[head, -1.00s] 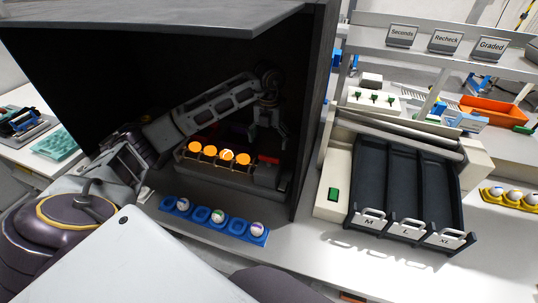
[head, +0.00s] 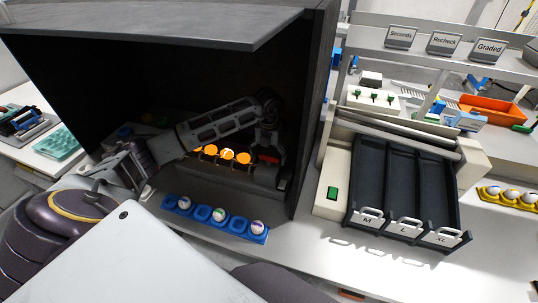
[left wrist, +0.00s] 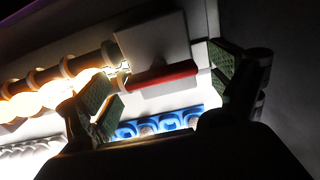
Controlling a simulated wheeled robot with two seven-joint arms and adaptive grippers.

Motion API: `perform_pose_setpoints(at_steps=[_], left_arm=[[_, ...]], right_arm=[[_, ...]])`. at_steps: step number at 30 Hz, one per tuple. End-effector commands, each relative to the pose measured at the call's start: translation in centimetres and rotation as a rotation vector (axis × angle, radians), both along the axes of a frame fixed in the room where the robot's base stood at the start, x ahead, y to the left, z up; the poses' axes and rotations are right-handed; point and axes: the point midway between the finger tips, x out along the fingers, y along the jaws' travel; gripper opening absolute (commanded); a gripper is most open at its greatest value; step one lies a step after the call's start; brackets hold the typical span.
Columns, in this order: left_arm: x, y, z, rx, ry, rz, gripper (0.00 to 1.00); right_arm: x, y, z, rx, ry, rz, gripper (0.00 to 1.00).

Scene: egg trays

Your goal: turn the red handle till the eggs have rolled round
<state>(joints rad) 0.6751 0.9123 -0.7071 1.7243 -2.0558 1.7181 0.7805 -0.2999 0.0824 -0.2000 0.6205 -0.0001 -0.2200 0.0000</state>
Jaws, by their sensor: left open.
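The red handle (head: 268,158) is at the right end of the row of glowing orange eggs (head: 227,155), inside the dark box. In the left wrist view the red handle (left wrist: 162,76) lies between the two spread fingers, with space at both sides. My left gripper (head: 270,146) is open and empty, reaching into the box just above the handle. In the left wrist view several lit eggs (left wrist: 28,102) sit on rollers at the left. My forearm partly hides the leftmost eggs in the head view. My right gripper does not show.
The dark box (head: 270,42) encloses the arm with a roof and a right wall (head: 312,110). A blue egg tray (head: 233,224) with several eggs lies in front of it. Right of it stands a sorter with M, L and XL lanes (head: 403,185).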

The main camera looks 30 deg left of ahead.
Motion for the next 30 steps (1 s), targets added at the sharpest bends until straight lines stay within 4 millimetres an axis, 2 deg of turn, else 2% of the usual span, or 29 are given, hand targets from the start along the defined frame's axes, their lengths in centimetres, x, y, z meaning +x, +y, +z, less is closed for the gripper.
perform_pose_setpoints(at_steps=[2, 13, 23, 30], left_arm=[[0.0, 0.0, 0.0, 0.000, 0.000, 0.000, 0.93], [0.0, 0.0, 0.0, 0.000, 0.000, 0.000, 0.47], [0.0, 0.0, 0.0, 0.000, -0.001, -0.028, 0.47], [0.1, 0.0, -0.1, 0.000, -0.003, -0.124, 0.48]], right_arm=[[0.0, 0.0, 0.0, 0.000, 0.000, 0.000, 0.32], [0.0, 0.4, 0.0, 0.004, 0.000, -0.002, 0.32], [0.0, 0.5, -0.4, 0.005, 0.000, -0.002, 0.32], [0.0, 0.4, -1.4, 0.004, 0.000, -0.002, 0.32]])
